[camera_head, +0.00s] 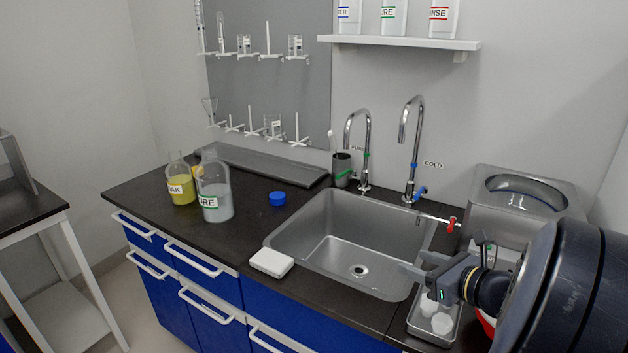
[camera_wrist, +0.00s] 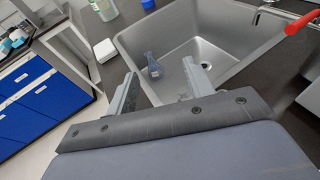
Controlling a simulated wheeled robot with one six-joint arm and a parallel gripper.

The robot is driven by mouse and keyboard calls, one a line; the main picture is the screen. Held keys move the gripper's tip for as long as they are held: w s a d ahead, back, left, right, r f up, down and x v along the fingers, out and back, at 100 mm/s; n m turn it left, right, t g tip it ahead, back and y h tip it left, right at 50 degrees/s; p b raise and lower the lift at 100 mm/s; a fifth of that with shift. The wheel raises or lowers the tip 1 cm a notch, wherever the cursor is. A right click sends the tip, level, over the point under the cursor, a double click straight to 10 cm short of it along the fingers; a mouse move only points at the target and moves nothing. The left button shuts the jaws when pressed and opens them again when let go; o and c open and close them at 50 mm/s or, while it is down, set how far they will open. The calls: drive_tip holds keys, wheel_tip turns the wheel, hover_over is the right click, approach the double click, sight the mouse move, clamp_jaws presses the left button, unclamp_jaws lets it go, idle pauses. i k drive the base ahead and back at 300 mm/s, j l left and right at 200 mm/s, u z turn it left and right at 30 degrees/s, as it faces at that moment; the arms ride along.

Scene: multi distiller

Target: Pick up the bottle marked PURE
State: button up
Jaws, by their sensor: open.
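The bottle marked PURE (camera_head: 215,195) stands upright on the dark counter left of the sink. It is clear with greyish liquid, and its label shows "URE" and a green stripe. In the wrist view, the lower part of a labelled bottle (camera_wrist: 105,10), seemingly this one, shows at the top edge. My gripper (camera_head: 416,264) is over the right side of the sink, well right of the bottle. In the wrist view its fingers (camera_wrist: 158,85) are apart.
A yellow bottle (camera_head: 181,187) stands just left of the PURE bottle, a blue cap (camera_head: 277,198) to its right. A white box (camera_head: 271,262) lies by the sink (camera_head: 318,264). Two tall taps rise behind the sink. Labelled bottles, one reading "RE" (camera_head: 393,14), stand on the wall shelf (camera_head: 400,42).

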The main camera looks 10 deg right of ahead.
sight(212, 175)
drive_tip(key=i+u, duration=0.1)
drive_tip(key=u, duration=0.2)
drive_tip(key=i+u, duration=0.25)
drive_tip(key=i+j+z, duration=0.45)
drive_tip(key=i+j, duration=0.2)
drive_tip(key=j, duration=0.3)
